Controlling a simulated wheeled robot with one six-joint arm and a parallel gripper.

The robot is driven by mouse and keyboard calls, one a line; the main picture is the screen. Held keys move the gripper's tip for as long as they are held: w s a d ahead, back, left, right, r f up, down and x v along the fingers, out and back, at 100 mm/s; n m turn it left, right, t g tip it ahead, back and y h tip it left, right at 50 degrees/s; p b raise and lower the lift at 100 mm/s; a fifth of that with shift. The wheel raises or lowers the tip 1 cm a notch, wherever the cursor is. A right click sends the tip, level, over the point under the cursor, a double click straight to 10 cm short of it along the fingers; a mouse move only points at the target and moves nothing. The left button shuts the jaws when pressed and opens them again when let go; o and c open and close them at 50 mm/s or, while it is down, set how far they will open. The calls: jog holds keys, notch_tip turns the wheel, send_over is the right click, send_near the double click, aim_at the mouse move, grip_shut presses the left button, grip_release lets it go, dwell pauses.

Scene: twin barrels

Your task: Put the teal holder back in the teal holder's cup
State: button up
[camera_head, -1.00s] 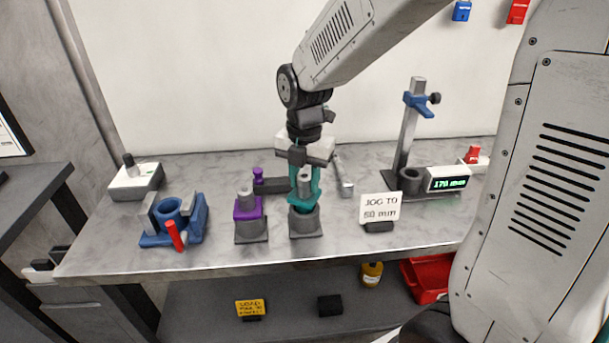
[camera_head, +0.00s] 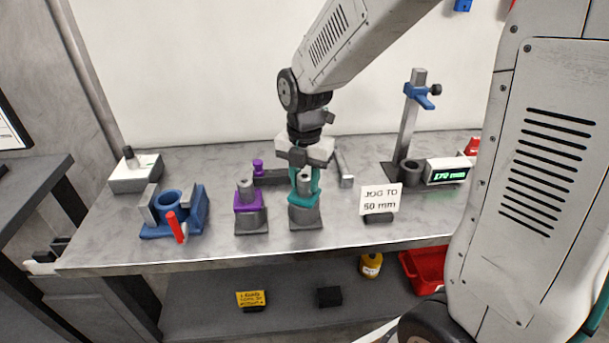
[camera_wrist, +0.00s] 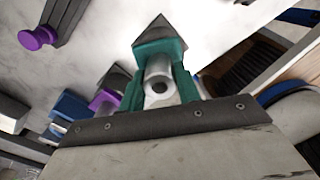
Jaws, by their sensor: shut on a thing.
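The teal holder (camera_head: 304,199) is a teal square collar with a grey metal tube rising from it. It is upright at the mouth of a grey cup (camera_head: 305,218) on a square base. Whether it is fully seated cannot be told. My gripper (camera_head: 305,172) comes from above and is shut on the holder. In the wrist view, the teal holder (camera_wrist: 160,48) and the open end of its tube show beyond the gripper body. The cup is mostly hidden there.
A purple holder (camera_head: 247,199) stands in a similar cup just left. A blue fixture (camera_head: 172,210) with a red handle is farther left. A "JOG TO 50 mm" sign (camera_head: 380,198) and a stand with a display (camera_head: 446,174) are to the right. Bare bench lies in front.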

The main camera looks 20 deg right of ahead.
jog(key=shift+f, duration=0.1)
jog(key=o, duration=1.2)
jog(key=shift+o, duration=0.2)
notch_tip(320, 180, up, 8)
jog(key=shift+f, duration=0.1)
